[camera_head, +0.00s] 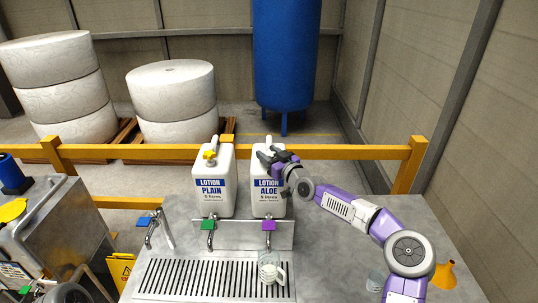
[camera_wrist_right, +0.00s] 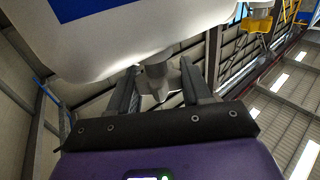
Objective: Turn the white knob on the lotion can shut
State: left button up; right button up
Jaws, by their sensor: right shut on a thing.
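The white LOTION ALOE can (camera_head: 268,200) stands upright behind the tap rail in the head view. My right gripper (camera_head: 272,158) is at its top front, reaching in from the right, and covers the knob there. In the right wrist view the knob (camera_wrist_right: 157,82), pale grey in shadow, sits between the two dark fingers of my right gripper (camera_wrist_right: 160,90), below the can body (camera_wrist_right: 130,45). The fingers are shut on it. How far the knob is turned cannot be told. My left gripper is not in view.
A LOTION PLAIN can (camera_head: 208,188) with a yellow knob (camera_head: 210,156) stands close to the left. Taps with green (camera_head: 208,225) and purple (camera_head: 268,225) levers are below the cans. A clear jug (camera_head: 270,271) stands on the slotted drain (camera_head: 215,278). An orange funnel (camera_head: 445,275) lies at right.

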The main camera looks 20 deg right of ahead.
jog(key=shift+c, duration=0.2)
jog(key=shift+a+r+m+t+h+b, duration=0.15)
jog(key=shift+m+t+h+b, duration=0.25)
jog(key=shift+m+h+b, duration=0.9)
jog(key=shift+h, duration=0.9)
jog(key=shift+m+h, duration=0.6)
jog(key=shift+h, duration=0.1)
jog(key=m+h+p, duration=0.1)
jog(key=h+p, duration=0.1)
jog(key=h, duration=0.1)
jog(key=shift+r+m, duration=0.15)
jog(key=shift+m, duration=0.25)
jog(key=m+g+h+p, duration=0.2)
jog(key=m+h+p, duration=0.1)
jog(key=h+p, duration=0.1)
jog(key=m+g+h+p, duration=0.1)
jog(key=m+h+p, duration=0.2)
jog(key=h+p, duration=0.1)
jog(key=shift+g+h, duration=0.4)
jog(key=shift+f+m+g+h+p, duration=0.15)
jog(key=shift+m+g+h+p, duration=0.35)
jog(key=shift+m+g+h, duration=0.3)
jog(key=shift+f+m+g+h+p, duration=0.1)
jog(key=shift+m+g+h+p, duration=0.4)
jog(key=shift+m+g+h, duration=0.25)
jog(key=shift+d+r+m+g+h, duration=0.1)
jog(key=shift+d+m+g+h, duration=0.1)
jog(key=shift+m+g+h, duration=1.05)
